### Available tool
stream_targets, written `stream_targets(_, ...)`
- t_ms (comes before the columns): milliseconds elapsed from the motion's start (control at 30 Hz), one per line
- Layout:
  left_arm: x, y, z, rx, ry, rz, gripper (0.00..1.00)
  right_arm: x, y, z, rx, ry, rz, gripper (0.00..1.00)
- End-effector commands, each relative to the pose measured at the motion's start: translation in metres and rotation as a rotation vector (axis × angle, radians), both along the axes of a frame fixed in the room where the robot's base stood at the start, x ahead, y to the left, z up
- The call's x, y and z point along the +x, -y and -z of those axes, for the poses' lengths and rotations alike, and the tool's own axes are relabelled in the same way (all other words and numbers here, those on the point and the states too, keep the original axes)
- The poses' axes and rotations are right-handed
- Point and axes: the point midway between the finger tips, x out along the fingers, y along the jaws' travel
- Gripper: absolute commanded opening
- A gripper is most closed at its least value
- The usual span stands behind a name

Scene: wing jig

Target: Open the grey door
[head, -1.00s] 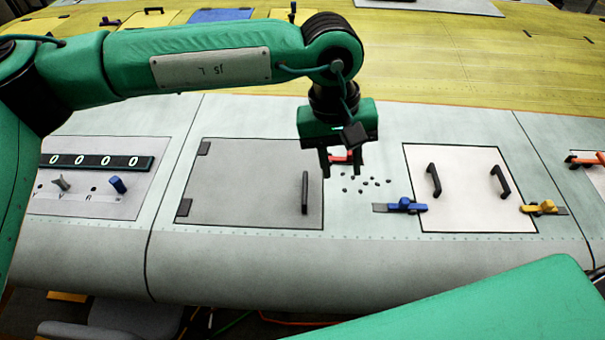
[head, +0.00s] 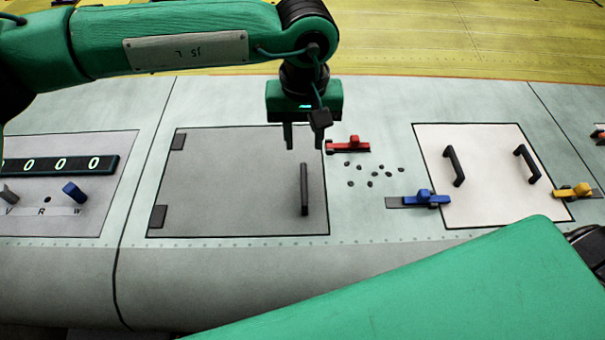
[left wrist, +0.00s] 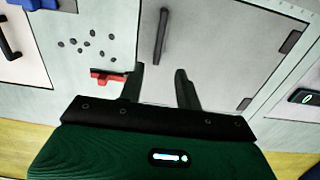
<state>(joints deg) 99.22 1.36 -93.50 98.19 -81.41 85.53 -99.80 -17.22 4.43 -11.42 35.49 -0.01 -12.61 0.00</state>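The grey door (head: 235,180) is a flat panel, lying closed in the pale wing skin. Two dark hinges are on its left edge, and a black bar handle (head: 304,188) stands near its right edge. A red latch (head: 348,146) sits beside the door's upper right edge, its dark end at the door's border. My left gripper (head: 303,146) is open and empty above the door's upper right part, beyond the handle. The left wrist view shows the handle (left wrist: 161,35) ahead of the spread fingers and the red latch (left wrist: 107,77) to their left. My right gripper is out of view.
Several small dark dots (head: 372,173) lie right of the door. A white panel (head: 485,175) with two black handles has a blue latch (head: 425,198) and a yellow latch (head: 573,190). A counter panel (head: 60,166) is on the left. My green arm link covers the lower right.

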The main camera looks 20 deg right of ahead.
Motion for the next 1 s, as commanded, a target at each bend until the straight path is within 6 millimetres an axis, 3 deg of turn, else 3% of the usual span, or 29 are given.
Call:
stream_targets(300,-0.001,0.000,0.061,0.001,-0.005,0.000,0.35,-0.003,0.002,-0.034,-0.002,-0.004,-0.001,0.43)
stream_targets(600,-0.001,0.000,0.111,0.000,-0.003,0.000,0.35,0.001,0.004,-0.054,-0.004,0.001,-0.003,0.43)
stream_targets(1000,-0.001,0.000,0.124,-0.001,0.000,0.000,0.35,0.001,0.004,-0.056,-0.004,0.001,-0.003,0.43)
